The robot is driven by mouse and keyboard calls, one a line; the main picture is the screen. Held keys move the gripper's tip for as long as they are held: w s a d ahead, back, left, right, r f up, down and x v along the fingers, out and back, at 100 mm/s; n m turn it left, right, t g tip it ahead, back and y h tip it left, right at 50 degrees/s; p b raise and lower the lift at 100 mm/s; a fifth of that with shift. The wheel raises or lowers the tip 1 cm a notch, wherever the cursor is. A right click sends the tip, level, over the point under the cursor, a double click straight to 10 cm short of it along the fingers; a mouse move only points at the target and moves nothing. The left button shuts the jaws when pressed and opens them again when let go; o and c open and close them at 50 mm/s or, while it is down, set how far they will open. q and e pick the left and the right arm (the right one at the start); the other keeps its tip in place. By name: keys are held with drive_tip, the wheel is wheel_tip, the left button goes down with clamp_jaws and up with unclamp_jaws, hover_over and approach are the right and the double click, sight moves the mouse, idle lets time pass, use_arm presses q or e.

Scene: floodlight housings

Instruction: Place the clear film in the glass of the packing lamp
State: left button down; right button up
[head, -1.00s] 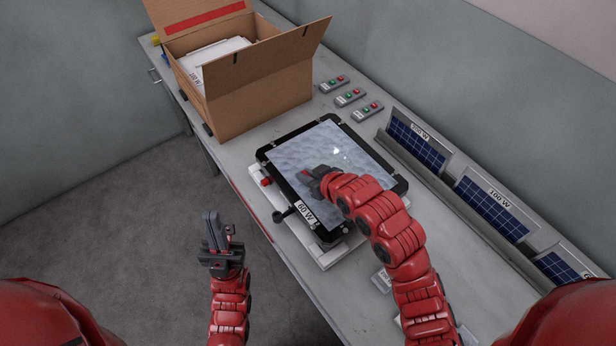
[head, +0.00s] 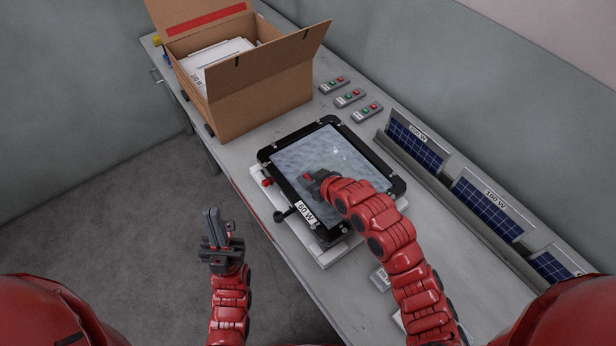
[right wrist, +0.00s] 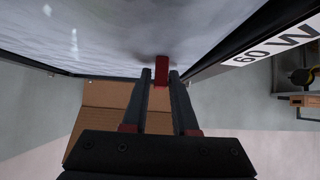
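The packing lamp (head: 391,158) lies flat on the bench, black-framed, with a "60 W" label on its near edge. The clear film (head: 330,160) covers its glass face; it looks wrinkled and shiny, and also fills the top of the right wrist view (right wrist: 100,38). Its red tab (right wrist: 162,70) is between my right gripper's fingertips (right wrist: 161,77). My right gripper (head: 312,179) is shut on this tab over the lamp's left part. Whether the film touches the glass everywhere cannot be told. My left gripper (head: 211,216) is shut and empty, off the bench's front edge.
A white fixture (head: 335,256) supports the lamp, with a red knob and a black handle at its left side. An open cardboard box (head: 262,100) stands at the back left. Small button boxes (head: 350,97) and a rack of solar panels (head: 487,210) line the wall side.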

drive_tip(key=shift+o, duration=1.1)
